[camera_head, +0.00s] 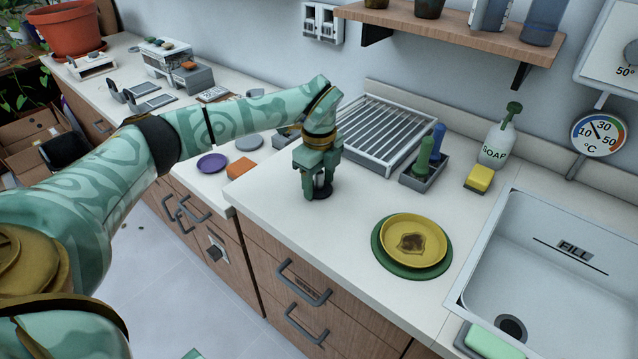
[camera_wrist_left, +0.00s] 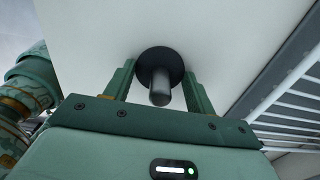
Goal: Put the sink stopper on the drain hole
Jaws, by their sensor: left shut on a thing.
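The black sink stopper (camera_wrist_left: 160,66) with its grey knob shows in the left wrist view between the fingers. In the head view the dark stopper (camera_head: 323,190) is low between the fingertips, at the counter top left of the plates. My left gripper (camera_head: 318,187) points down and is shut on the stopper. I cannot tell whether the stopper touches the counter. The drain hole (camera_head: 511,328) is a dark round opening in the floor of the white sink (camera_head: 475,262) at the lower right, far from the gripper. My right gripper is not in view.
A yellow plate (camera_head: 412,228) on a green plate lies between gripper and sink. A drying rack (camera_head: 385,130) stands behind the gripper, with a brush holder (camera_head: 424,178), soap bottle (camera_head: 497,143) and yellow sponge (camera_head: 479,179) to its right. A green bar (camera_head: 492,343) lies at the sink's front.

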